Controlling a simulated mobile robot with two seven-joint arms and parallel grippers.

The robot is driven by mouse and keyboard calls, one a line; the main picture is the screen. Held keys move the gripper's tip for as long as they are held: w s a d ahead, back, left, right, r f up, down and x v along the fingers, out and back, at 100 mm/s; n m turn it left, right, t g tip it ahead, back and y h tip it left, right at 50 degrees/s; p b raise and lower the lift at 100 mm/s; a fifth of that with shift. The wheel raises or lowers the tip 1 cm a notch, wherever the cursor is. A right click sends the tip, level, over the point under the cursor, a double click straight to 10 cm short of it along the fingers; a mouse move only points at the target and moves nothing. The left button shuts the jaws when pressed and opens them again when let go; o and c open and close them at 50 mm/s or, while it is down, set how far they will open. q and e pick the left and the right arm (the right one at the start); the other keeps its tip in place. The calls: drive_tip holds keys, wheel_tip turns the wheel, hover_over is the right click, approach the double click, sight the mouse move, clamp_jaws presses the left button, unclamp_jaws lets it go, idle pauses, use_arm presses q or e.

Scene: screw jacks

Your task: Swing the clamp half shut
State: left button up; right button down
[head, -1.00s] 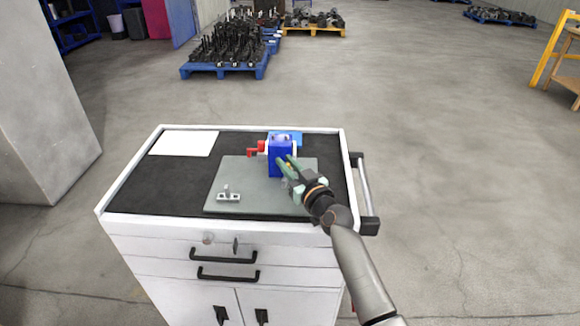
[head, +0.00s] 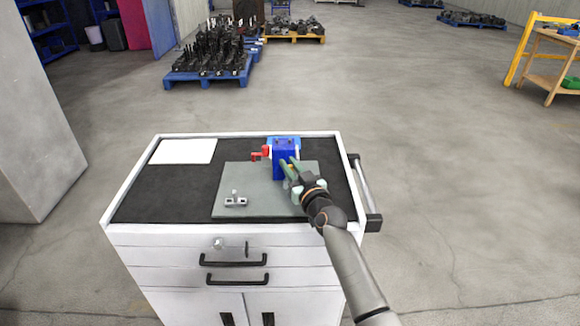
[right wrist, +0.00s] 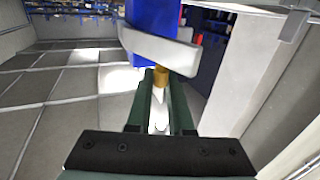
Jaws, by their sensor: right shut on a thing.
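A blue block-shaped device (head: 286,170) with a red handle (head: 262,153) on its left stands at the back of the grey plate (head: 240,180) on the cart. The right wrist view shows its blue body (right wrist: 152,14), a pale grey bar (right wrist: 160,50) across it and a brass-coloured pin (right wrist: 160,77) below the bar. I cannot tell for certain which part is the clamp. My right gripper (head: 289,163) reaches in from the right, its green fingers at the front of the device. In the wrist view the fingers (right wrist: 160,95) are shut around the pin. My left gripper is not in view.
A small metal fitting (head: 236,200) lies at the plate's front left. A white sheet (head: 183,151) lies at the cart's back left. The cart (head: 135,180) has a raised rim and a side handle (head: 366,190). Pallets of dark parts (head: 210,75) stand far behind.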

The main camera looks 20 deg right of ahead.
drive_tip(key=shift+r, duration=0.1)
drive_tip(key=c, duration=0.8)
unclamp_jaws()
drive_tip(key=s, duration=0.8)
drive_tip(key=s+d, duration=0.1)
drive_tip(key=s, duration=0.3)
drive_tip(key=shift+s, duration=0.25)
drive_tip(key=shift+p, duration=0.3)
